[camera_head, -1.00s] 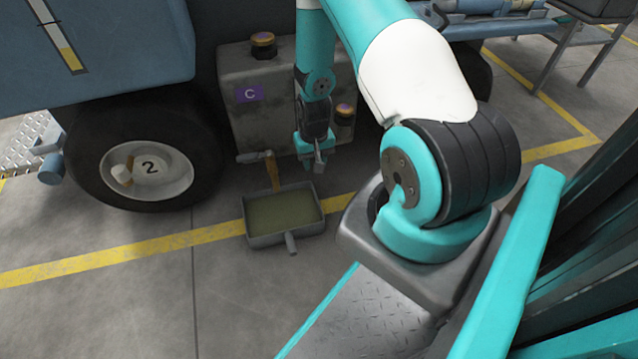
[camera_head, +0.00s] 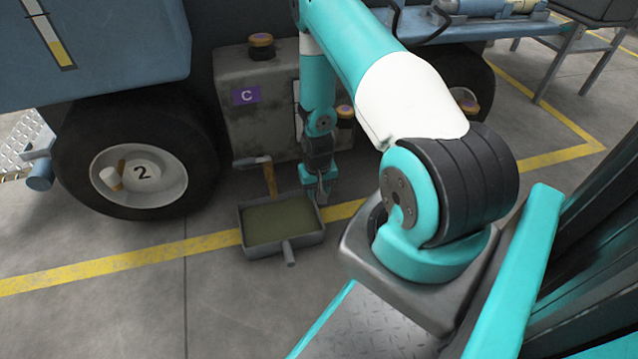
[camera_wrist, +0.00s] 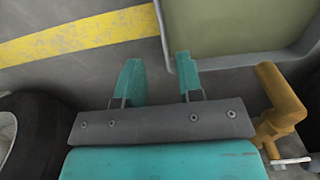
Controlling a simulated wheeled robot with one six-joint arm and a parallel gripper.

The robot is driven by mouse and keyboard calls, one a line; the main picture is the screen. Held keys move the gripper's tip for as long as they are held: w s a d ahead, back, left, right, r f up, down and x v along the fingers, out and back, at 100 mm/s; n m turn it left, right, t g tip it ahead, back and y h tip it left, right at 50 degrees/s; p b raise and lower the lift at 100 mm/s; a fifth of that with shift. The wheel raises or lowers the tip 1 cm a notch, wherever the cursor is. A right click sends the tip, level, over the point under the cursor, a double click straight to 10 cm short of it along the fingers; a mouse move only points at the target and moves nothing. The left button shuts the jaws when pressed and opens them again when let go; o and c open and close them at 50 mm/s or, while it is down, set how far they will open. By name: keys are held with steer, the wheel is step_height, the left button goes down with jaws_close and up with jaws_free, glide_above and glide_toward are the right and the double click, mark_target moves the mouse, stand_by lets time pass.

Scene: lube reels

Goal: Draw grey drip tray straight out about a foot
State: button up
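The grey drip tray (camera_head: 284,247) lies on the floor below the tank marked C, with greenish-brown liquid in it. My gripper (camera_head: 321,197) is low at the tray's far right corner. In the wrist view my gripper (camera_wrist: 160,72) shows two teal fingers spread apart with nothing between them. The tray's rim (camera_wrist: 245,62) shows at upper right there, close to the right finger. Whether that finger touches the rim I cannot tell. The handle is outside the wrist view.
A yellow tap-like fitting (camera_head: 269,180) stands at the tray's far edge, and it also shows in the wrist view (camera_wrist: 278,110). The tank (camera_head: 245,125) and wheel 2 (camera_head: 140,172) stand behind and left. The floor in front of the tray is clear.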

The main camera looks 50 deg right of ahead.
mark_target(318, 211)
step_height(318, 211, down, 10)
steer(key=b, duration=0.5)
steer(key=shift+f, duration=0.1)
steer(key=shift+c, duration=0.5)
jaws_close()
stand_by(0.7)
